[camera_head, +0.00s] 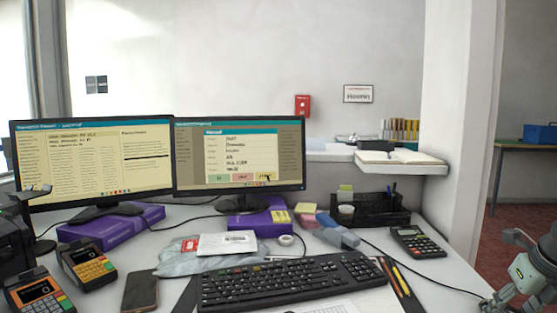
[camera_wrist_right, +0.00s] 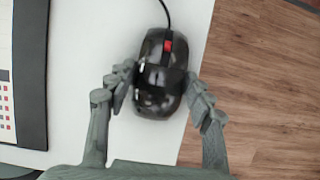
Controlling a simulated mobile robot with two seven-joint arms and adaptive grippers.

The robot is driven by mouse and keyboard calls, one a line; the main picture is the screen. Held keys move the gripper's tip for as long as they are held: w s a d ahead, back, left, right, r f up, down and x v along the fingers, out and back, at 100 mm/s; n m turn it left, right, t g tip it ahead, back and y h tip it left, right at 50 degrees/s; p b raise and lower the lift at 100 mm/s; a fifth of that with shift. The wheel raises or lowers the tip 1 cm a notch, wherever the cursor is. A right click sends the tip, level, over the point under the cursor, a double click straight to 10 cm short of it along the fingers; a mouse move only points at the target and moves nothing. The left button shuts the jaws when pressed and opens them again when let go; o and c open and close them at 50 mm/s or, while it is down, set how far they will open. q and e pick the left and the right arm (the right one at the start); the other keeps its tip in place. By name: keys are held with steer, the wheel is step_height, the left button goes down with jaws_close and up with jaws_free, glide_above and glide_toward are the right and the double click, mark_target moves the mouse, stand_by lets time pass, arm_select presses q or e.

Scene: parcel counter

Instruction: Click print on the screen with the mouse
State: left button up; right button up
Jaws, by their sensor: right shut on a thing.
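The black mouse (camera_wrist_right: 160,75) with a red scroll wheel lies on the white counter by its edge in the right wrist view. My right gripper (camera_wrist_right: 162,95) has its fingers against both sides of the mouse, shut on it. In the head view part of my right gripper shows at the right edge (camera_head: 532,275); the mouse is hidden there. The right screen (camera_head: 238,155) shows a dialog with three coloured buttons along its bottom. A small dark pointer mark seems to lie on the rightmost button (camera_head: 265,177); the labels are too small to read. My left gripper is not in view.
The left screen (camera_head: 95,160) stands beside it. A keyboard (camera_head: 285,282), calculator (camera_head: 418,242), phone (camera_head: 140,292) and card terminals (camera_head: 88,263) fill the counter. A dark-edged pad (camera_wrist_right: 30,75) lies left of the mouse; wood floor (camera_wrist_right: 265,80) shows beyond the edge.

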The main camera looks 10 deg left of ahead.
stand_by(0.4)
steer(key=o, duration=1.3)
steer(key=v, duration=1.2)
